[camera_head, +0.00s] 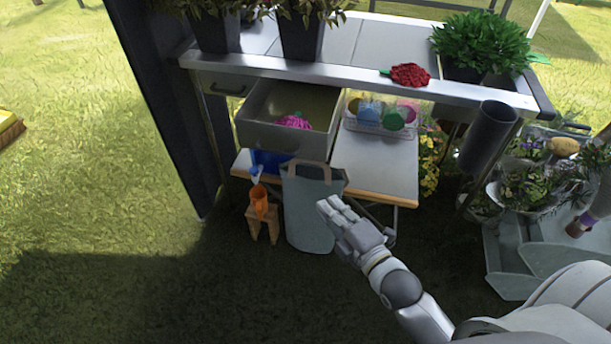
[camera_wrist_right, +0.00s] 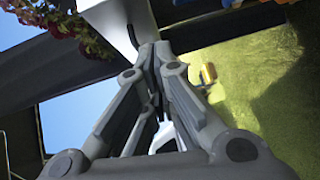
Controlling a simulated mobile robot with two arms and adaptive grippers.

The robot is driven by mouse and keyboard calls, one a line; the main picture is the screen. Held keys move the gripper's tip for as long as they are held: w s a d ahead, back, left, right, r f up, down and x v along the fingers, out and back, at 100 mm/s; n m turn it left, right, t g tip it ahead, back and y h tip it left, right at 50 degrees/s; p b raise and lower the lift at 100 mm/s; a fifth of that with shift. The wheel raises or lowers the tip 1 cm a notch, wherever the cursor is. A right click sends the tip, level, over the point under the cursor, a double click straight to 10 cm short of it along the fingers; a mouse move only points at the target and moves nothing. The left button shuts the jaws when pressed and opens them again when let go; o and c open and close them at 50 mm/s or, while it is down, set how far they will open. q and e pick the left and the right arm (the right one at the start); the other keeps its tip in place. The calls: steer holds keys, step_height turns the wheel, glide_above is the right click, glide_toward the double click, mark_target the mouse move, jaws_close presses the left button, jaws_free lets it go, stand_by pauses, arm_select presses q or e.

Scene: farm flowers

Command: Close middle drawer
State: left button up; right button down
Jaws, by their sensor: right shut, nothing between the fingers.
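The middle drawer (camera_head: 285,138) is a grey metal drawer pulled out from under the metal-topped table in the head view. A bright pink flower (camera_head: 294,122) lies inside it. My right gripper (camera_head: 328,207) is shut and empty. In the head view it appears in front of the grey bag, lower and to the right of the drawer. In the right wrist view the closed fingers (camera_wrist_right: 154,50) point at a pale surface (camera_wrist_right: 118,22); I cannot tell whether they touch it. My left gripper is not in view.
A grey bag (camera_head: 308,220) stands below the drawer beside a small wooden stool (camera_head: 262,225) with an orange can (camera_head: 259,199). A shut drawer (camera_head: 224,87) is at the left. A lower shelf (camera_head: 385,165) holds a clear tray. Potted plants stand on the tabletop (camera_head: 350,70).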

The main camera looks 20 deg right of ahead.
step_height(320, 180, up, 3)
steer(key=n, duration=0.1)
steer(key=b, duration=0.1)
glide_toward(301, 147)
steer(key=shift+t, duration=0.4)
steer(key=w+a, duration=0.2)
steer(key=a, duration=0.1)
steer(key=shift+w+a+f, duration=0.2)
steer(key=shift+w+f, duration=0.05)
steer(key=shift+f, duration=0.15)
steer(key=shift+w+d, duration=0.8)
steer(key=shift+w, duration=0.25)
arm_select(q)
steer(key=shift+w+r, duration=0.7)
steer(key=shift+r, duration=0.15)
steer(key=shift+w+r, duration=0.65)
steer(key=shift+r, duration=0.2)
arm_select(e)
steer(key=shift+w+d, duration=0.35)
steer(key=shift+w, duration=0.15)
